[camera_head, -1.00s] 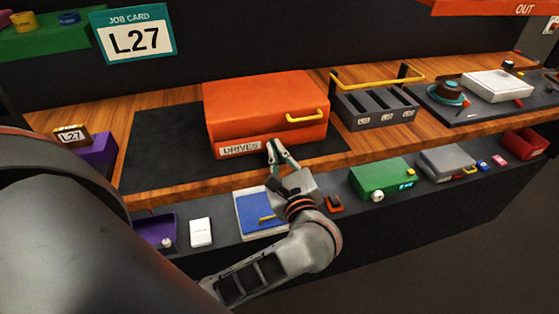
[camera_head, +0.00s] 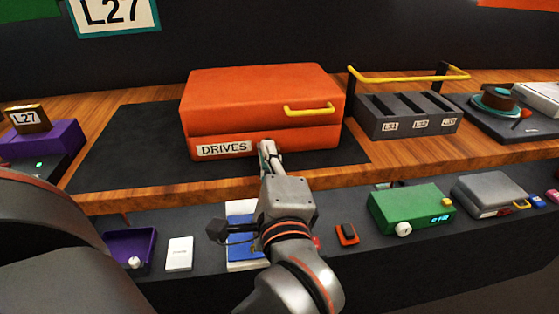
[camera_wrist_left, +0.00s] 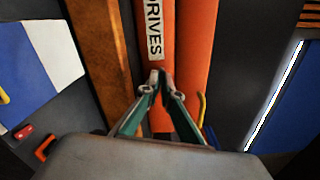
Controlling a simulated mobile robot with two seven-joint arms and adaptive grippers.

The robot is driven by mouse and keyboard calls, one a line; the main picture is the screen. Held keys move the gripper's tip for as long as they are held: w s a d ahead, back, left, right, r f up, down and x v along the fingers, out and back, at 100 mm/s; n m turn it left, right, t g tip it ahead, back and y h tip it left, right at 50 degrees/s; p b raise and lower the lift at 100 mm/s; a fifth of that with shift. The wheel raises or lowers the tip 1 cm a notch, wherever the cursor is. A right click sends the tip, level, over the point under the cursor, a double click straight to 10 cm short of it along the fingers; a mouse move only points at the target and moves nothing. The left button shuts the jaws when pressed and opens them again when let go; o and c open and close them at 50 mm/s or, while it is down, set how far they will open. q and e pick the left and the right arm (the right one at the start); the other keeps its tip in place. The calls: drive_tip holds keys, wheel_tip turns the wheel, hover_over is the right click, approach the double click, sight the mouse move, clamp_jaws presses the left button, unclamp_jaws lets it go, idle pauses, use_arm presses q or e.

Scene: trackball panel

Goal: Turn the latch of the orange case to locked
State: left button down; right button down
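The orange case (camera_head: 258,95) stands on a dark mat, its lid down. It has a yellow handle (camera_head: 308,110) on the lid and a DRIVES label (camera_head: 224,148) low on its front. My left gripper (camera_head: 266,149) is at the lower front of the case, just right of the label. In the left wrist view its fingertips (camera_wrist_left: 159,78) are close together with a narrow gap, over the orange front beside the label. I cannot make out the latch; the fingers cover that spot. Whether they hold it I cannot tell. My right gripper is not in view.
A dark slotted rack (camera_head: 407,122) with a yellow bar stands right of the case. A purple block (camera_head: 42,138) is at the left. On the lower ledge are a purple tray (camera_head: 130,250), a white card (camera_head: 179,253), a blue-and-white item (camera_head: 240,236) and a green box (camera_head: 411,210).

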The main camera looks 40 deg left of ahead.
use_arm(q)
drive_tip(key=shift+f+n+b, duration=0.3)
drive_tip(key=shift+f+n, duration=0.05)
drive_tip(key=shift+n, duration=0.25)
drive_tip(key=shift+r+n, duration=0.1)
drive_tip(key=shift+n, duration=0.7)
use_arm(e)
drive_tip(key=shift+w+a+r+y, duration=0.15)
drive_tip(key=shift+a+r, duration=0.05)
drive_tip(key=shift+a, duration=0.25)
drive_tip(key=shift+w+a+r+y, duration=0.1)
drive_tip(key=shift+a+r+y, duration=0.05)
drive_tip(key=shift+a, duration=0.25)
use_arm(q)
drive_tip(key=shift+r, duration=0.1)
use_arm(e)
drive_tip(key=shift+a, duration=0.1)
use_arm(q)
drive_tip(key=c, duration=2.2)
unclamp_jaws()
drive_tip(key=shift+c, duration=0.2)
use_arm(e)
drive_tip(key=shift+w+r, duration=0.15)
